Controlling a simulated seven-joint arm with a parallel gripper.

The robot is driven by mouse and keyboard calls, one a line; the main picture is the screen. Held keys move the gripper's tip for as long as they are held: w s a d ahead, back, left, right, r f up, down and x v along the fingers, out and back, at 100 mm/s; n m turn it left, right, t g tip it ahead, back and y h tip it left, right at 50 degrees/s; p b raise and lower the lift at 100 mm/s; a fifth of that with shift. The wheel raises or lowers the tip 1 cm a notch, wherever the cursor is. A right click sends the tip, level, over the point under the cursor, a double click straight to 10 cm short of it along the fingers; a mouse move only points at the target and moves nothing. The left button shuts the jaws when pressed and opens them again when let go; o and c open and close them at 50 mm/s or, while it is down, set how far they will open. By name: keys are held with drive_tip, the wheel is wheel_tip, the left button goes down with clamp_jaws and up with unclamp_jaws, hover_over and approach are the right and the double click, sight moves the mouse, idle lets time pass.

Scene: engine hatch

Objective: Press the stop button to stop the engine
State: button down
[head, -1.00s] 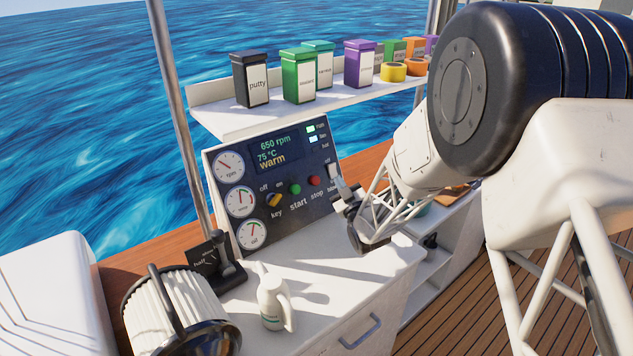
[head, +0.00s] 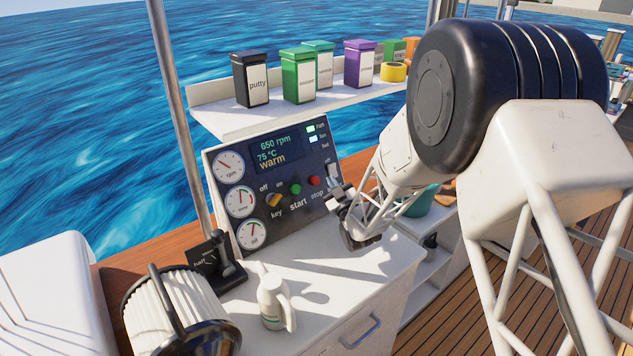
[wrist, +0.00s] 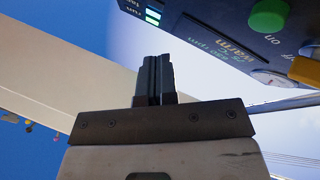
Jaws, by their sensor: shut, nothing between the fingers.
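The red stop button (head: 314,181) is on the dark control panel (head: 322,215), above the label "stop". The green start button (head: 295,189) is left of it and also shows large in the wrist view (wrist: 269,16). The yellow key switch (head: 274,200) is further left. The panel display (head: 274,149) reads 650 rpm, 75 °C, warm. My gripper (head: 333,194) is just right of and below the red button in the head view; contact cannot be told. In the wrist view my gripper's fingers (wrist: 154,75) are together and empty, and the red button does not show.
A shelf (head: 225,123) with labelled boxes and tape runs above the panel. A throttle lever (head: 226,255), a white bottle (head: 272,302) and a ribbed canister (head: 172,310) stand on the left of the counter. The counter (head: 345,262) in front of the panel is partly bare.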

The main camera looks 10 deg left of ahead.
drive_tip(key=shift+w+a+f, duration=0.55)
drive_tip(key=shift+w+a, duration=0.3)
drive_tip(key=shift+w+a+f, duration=0.55)
drive_tip(key=shift+w+a, duration=0.3)
drive_tip(key=shift+w+a+f, duration=0.5)
drive_tip(key=shift+w+a, duration=0.25)
drive_tip(key=shift+a, duration=0.05)
idle(2.9)
drive_tip(key=shift+d, duration=0.1)
idle(0.3)
drive_tip(key=shift+s+d+r, duration=0.5)
drive_tip(key=shift+s+d, duration=0.15)
drive_tip(key=shift+s, duration=0.1)
drive_tip(key=shift+s+d+r, duration=0.1)
drive_tip(key=shift+d, duration=0.05)
drive_tip(key=shift+s+d+r, duration=0.5)
drive_tip(key=shift+s+d, duration=0.25)
drive_tip(key=shift+s+d+r, duration=0.45)
drive_tip(key=shift+s+d, duration=0.3)
